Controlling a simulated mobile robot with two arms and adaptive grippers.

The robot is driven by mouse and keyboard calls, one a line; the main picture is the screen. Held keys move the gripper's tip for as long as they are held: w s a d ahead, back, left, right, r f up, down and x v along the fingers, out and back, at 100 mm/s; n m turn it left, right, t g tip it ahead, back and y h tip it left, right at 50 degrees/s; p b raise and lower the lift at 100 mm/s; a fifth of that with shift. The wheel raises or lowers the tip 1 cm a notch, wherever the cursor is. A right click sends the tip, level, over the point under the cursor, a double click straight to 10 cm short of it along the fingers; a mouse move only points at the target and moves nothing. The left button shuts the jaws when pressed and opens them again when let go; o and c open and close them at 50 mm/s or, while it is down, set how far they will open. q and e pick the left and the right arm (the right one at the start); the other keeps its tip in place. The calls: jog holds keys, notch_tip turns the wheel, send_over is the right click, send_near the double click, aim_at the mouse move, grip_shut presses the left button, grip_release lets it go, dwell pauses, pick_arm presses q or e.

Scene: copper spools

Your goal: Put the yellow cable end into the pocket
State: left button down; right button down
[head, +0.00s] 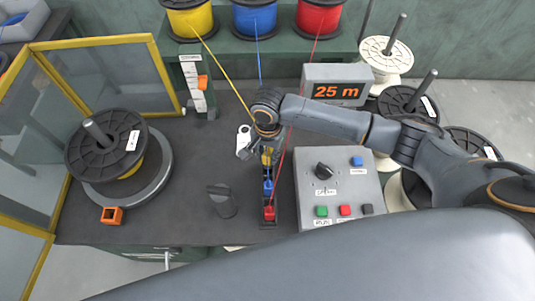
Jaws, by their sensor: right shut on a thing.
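The yellow cable (228,75) runs from the yellow spool (191,19) at the back down to my right gripper (262,152). The gripper is shut on its end, though the fingertips are small and partly hidden. It is just above the far part of a narrow dark pocket block (269,222) on the bench. A bit of yellow shows below the fingers; I cannot tell whether it is inside a pocket. Blue (268,186) and red (269,212) pieces sit in the block nearer the front. A white tag (243,138) shows beside the gripper. My left gripper is not in view.
A grey control box (340,187) stands right of the block, with a 25 m display (337,91) behind. A black spool (105,144) sits on a round turntable at left, inside a yellow-framed guard (98,41). The red cable (296,105) passes close to my right gripper.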

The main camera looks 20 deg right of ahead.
jog(key=shift+f+p, duration=0.15)
jog(key=shift+p, duration=0.35)
jog(key=shift+f, duration=0.25)
jog(key=shift+f, duration=0.15)
jog(key=shift+f, duration=1.65)
jog(key=c, duration=1)
grip_release()
